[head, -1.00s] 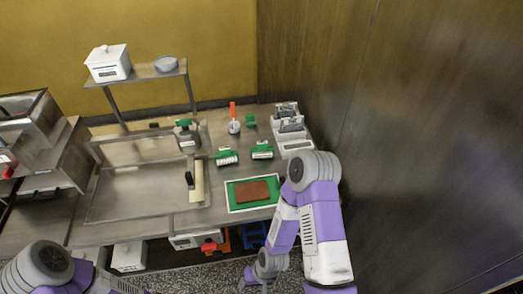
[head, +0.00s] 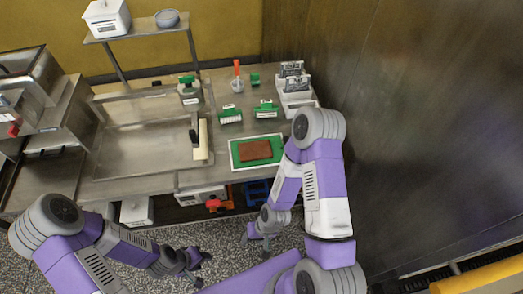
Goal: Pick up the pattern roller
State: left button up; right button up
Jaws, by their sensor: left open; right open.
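Two green-handled tools with pale, roller-like bodies lie on the steel table: a left one (head: 230,116) and a right one (head: 266,109). I cannot tell from their size which is the pattern roller. A cream bar with a dark handle (head: 201,140) lies at the right edge of the sunken steel tray. My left gripper (head: 198,270) is open and empty, low in front of the table. My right gripper (head: 258,242) is open and empty, below the table's front edge. Both are well apart from the green-handled tools.
A green-and-white board (head: 237,164) with a brown slab (head: 256,150) lies at the table's front right. A white rack (head: 295,88) stands behind it, near the dark wall. An orange-handled tool (head: 237,76) stands at the back. The steel tray (head: 140,150) is largely bare.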

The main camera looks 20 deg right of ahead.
aim_at(266, 105)
jog(key=z, duration=0.8)
